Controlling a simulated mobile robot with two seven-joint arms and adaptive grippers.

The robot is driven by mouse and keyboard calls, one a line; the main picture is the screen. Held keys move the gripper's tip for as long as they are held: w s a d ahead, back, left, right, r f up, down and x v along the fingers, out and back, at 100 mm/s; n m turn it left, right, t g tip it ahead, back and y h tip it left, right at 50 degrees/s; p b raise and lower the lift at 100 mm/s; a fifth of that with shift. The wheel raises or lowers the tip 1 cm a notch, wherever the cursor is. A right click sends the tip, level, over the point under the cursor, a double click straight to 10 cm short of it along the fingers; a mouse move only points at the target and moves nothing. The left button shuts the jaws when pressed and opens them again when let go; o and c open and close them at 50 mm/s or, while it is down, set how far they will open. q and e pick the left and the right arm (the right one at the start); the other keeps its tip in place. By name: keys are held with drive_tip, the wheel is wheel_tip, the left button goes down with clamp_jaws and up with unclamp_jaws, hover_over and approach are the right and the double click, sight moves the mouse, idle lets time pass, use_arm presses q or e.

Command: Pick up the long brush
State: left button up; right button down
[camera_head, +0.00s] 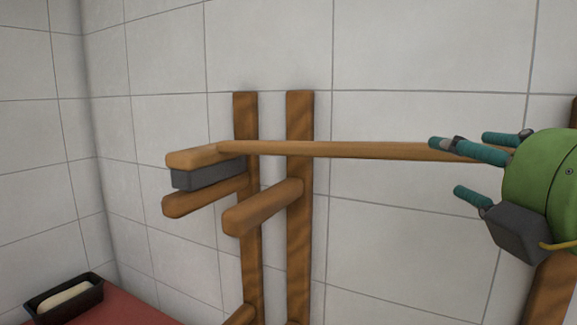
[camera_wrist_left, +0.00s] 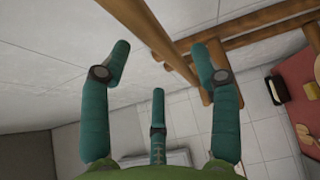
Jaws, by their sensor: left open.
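The long brush (camera_head: 345,150) lies level across the pegs of a wooden wall rack. Its head with a grey bristle block is at the left and its thin wooden handle runs right. My left gripper (camera_head: 452,162), with teal fingers on a green palm, is open near the right part of the handle. The handle's far end is hidden behind the fingers and palm. In the left wrist view the handle (camera_wrist_left: 150,42) runs between the spread fingers (camera_wrist_left: 160,66); I cannot tell whether any finger touches it. My right gripper is not in view.
The wooden rack (camera_head: 300,230) has uprights and pegs against a white tiled wall (camera_head: 415,60). Another wooden post (camera_head: 547,290) stands behind my gripper at right. A black pan (camera_head: 64,298) holding a pale loaf sits on a red surface (camera_head: 120,308) at lower left.

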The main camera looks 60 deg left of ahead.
use_arm(q)
drive_tip(key=shift+m+t, duration=0.3)
drive_tip(key=p+x, duration=0.1)
drive_tip(key=x, duration=0.1)
drive_tip(key=p+x, duration=0.2)
drive_tip(key=x, duration=0.1)
drive_tip(key=shift+a+r, duration=0.2)
drive_tip(key=shift+a, duration=0.15)
drive_tip(key=shift+w+a, duration=0.2)
drive_tip(key=c, duration=1)
clamp_jaws()
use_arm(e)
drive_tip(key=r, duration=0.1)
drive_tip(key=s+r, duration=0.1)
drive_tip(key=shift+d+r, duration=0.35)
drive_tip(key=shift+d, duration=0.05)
